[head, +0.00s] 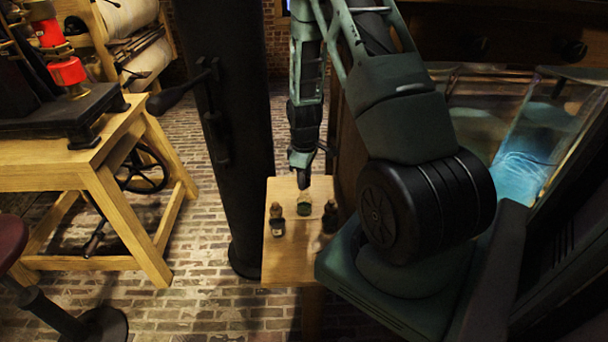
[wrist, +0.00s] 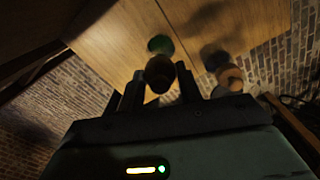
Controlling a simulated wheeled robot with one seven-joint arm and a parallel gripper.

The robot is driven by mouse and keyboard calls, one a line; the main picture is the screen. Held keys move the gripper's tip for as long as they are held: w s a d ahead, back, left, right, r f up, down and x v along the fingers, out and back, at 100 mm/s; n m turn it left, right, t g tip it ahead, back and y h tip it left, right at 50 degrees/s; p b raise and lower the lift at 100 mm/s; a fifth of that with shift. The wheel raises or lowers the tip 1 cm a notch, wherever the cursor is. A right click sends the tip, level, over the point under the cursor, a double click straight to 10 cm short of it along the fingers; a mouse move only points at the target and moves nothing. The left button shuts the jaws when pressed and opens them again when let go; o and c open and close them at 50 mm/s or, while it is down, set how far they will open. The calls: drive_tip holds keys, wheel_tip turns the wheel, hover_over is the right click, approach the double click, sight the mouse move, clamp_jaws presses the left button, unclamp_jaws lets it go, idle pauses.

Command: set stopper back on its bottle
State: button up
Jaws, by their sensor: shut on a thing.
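My gripper (head: 302,178) points down over the small wooden table and is shut on a dark round stopper (wrist: 159,72), between the fingers in the wrist view. A green bottle (head: 304,208) stands below the gripper in the head view. In the wrist view a round green shape (wrist: 160,44), seemingly this bottle, shows just beyond the stopper. The stopper looks apart from it, but I cannot tell the exact gap. A brown bottle (head: 276,226) with a stopper in it stands to the left, and a dark bottle (head: 330,218) to the right.
The small table (head: 287,268) has bare wood in front of the bottles. A dark column (head: 225,130) stands left of it. A wooden workbench (head: 110,150) is farther left, with a stool (head: 12,240) near it. In the wrist view a tan-topped bottle (wrist: 230,77) stands close to the right finger.

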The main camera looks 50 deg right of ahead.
drive_tip(key=shift+f+b, duration=0.65)
drive_tip(key=shift+f, duration=0.55)
drive_tip(key=shift+f+b, duration=0.3)
drive_tip(key=shift+f, duration=0.3)
idle(0.6)
drive_tip(key=o, duration=0.7)
drive_tip(key=shift+c, duration=0.2)
drive_tip(key=shift+r, duration=0.1)
drive_tip(key=shift+r+p, duration=4.35)
drive_tip(key=shift+r, duration=1.15)
